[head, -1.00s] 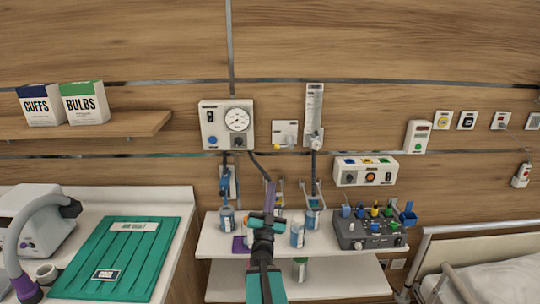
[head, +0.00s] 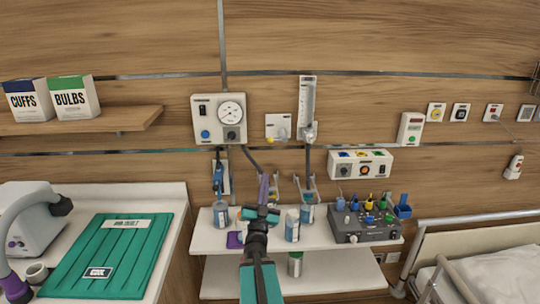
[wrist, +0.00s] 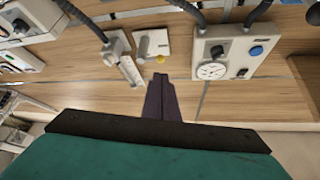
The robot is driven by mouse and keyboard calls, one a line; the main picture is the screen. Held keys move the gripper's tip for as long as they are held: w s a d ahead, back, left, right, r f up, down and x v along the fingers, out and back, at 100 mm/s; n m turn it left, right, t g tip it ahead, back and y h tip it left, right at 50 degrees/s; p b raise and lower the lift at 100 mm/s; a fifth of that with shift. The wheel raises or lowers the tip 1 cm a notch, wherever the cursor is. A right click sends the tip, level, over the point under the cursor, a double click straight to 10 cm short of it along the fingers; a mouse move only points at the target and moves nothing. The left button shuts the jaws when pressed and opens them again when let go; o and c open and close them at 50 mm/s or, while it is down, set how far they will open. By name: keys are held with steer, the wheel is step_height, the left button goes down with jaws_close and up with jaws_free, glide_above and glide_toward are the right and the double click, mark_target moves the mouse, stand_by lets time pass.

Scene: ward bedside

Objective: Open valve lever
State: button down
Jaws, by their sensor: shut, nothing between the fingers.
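A small white wall plate (head: 278,126) with a grey lever (head: 283,133) and a yellow knob (head: 270,139) sits between the gauge box and the flowmeter. In the wrist view the plate (wrist: 154,43) appears upside down, just beyond my fingertips, with its grey lever (wrist: 143,47) and yellow knob (wrist: 160,59). My gripper (head: 264,177) is below the plate in the head view. Its purple fingers (wrist: 161,76) are shut together and empty. They look apart from the lever, though the exact gap is hard to judge.
The gauge box (head: 219,119) is left of the plate and the flowmeter (head: 307,105) right of it, with hoses hanging below. Bottles and a grey control box (head: 366,229) stand on the white shelf (head: 326,236) below. A bed (head: 490,270) is at right.

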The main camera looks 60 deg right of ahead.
steer(key=shift+w+d+r+b, duration=0.15)
steer(key=shift+d+b, duration=0.15)
steer(key=shift+b, duration=1.5)
steer(key=shift+w+d+b, duration=0.15)
steer(key=shift+d+b, duration=0.15)
steer(key=shift+b, duration=1.45)
steer(key=b, duration=0.8)
steer(key=shift+d+r, duration=0.1)
steer(key=shift+r, duration=0.25)
steer(key=p, duration=0.4)
glide_toward(277, 140)
steer(key=shift+w+d+r, duration=0.45)
steer(key=shift+w+d, duration=0.05)
steer(key=shift+w, duration=0.2)
steer(key=shift+w+d+r, duration=0.4)
steer(key=shift+w+d, duration=0.15)
steer(key=shift+w, duration=0.15)
steer(key=shift+w+d+r, duration=0.45)
steer(key=shift+w+d, duration=0.05)
steer(key=shift+w, duration=0.15)
steer(key=shift+s+d+r+m, duration=0.1)
steer(key=shift+s+r+m, duration=0.05)
steer(key=shift+s+m, duration=0.15)
